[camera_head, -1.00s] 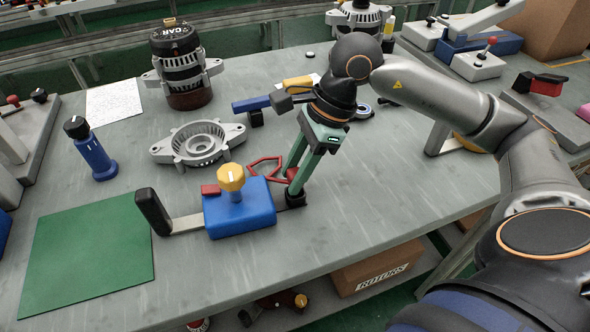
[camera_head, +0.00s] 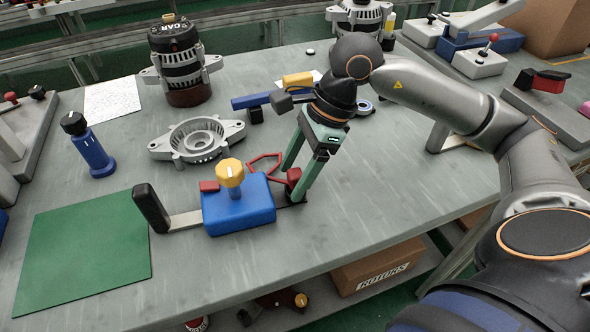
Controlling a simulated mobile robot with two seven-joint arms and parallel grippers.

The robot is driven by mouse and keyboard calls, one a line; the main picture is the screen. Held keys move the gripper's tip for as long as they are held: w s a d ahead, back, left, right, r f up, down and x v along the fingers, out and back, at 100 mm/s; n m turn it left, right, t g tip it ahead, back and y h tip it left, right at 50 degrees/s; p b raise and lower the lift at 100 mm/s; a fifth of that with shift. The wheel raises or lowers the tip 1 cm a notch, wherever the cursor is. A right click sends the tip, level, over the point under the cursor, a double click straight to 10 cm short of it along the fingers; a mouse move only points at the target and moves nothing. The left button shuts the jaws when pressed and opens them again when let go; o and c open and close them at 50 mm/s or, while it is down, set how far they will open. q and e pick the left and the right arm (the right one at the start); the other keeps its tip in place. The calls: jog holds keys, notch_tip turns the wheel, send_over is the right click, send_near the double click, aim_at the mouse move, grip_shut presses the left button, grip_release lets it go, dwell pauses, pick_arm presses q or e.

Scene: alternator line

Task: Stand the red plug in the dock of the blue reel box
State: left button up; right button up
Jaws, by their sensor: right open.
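The blue reel box (camera_head: 238,213) lies on the grey bench, with a yellow knob (camera_head: 230,173) on top and a black-ended bar at its left. A red cord (camera_head: 263,160) loops from behind the box toward the red plug (camera_head: 293,175) at its right. The plug looks upright at the dark dock (camera_head: 283,202) on the box's right side; its lower end and the seating are hard to make out. My right gripper (camera_head: 292,184) is open, its green fingers pointing down on either side of the plug. My left gripper is out of view.
A green mat (camera_head: 85,250) lies at the front left, near a blue post with a black knob (camera_head: 90,147). A grey alternator housing (camera_head: 198,141) and a blue tool (camera_head: 257,102) are behind the box.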

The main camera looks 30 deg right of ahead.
jog(key=shift+d+r, duration=0.15)
jog(key=shift+r, duration=0.3)
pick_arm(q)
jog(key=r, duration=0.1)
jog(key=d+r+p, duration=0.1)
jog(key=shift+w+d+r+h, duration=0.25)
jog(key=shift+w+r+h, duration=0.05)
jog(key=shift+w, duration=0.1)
pick_arm(e)
jog(key=v, duration=1.1)
jog(key=shift+r, duration=0.25)
jog(key=shift+s+d, duration=0.1)
jog(key=shift+s, duration=0.05)
